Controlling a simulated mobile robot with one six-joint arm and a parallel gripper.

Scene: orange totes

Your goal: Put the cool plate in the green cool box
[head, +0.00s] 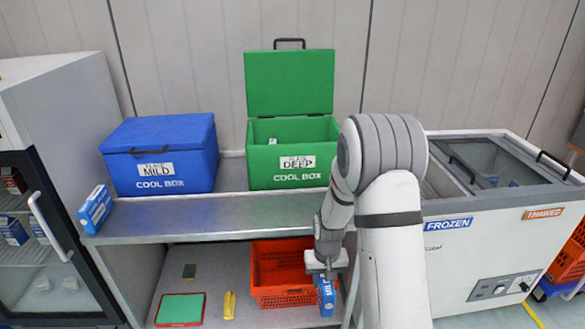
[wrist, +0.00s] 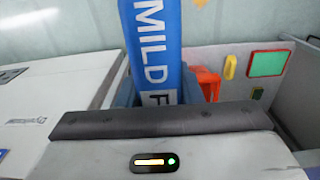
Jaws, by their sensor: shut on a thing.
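The green cool box (head: 258,182), marked DEEP, stands on the bench with its lid (head: 290,85) raised. A small pale item (head: 272,141) shows inside it at the left; the rest of its inside is mostly hidden. My gripper (head: 322,272) is low in front of the bench, shut on a blue item (head: 326,298) with white lettering, above the right part of the orange tote (head: 275,297). In the wrist view this blue item (wrist: 157,50) reads MILD F, with the rest cut off. I cannot tell for sure which thing is the cool plate.
A shut blue cool box (head: 160,180), marked MILD, and a blue-white carton (head: 95,209) stand on the bench. A red-rimmed green piece (head: 180,309), a yellow piece (head: 229,305) and a small dark green piece (head: 189,271) lie below. A chest freezer (head: 470,270) stands right.

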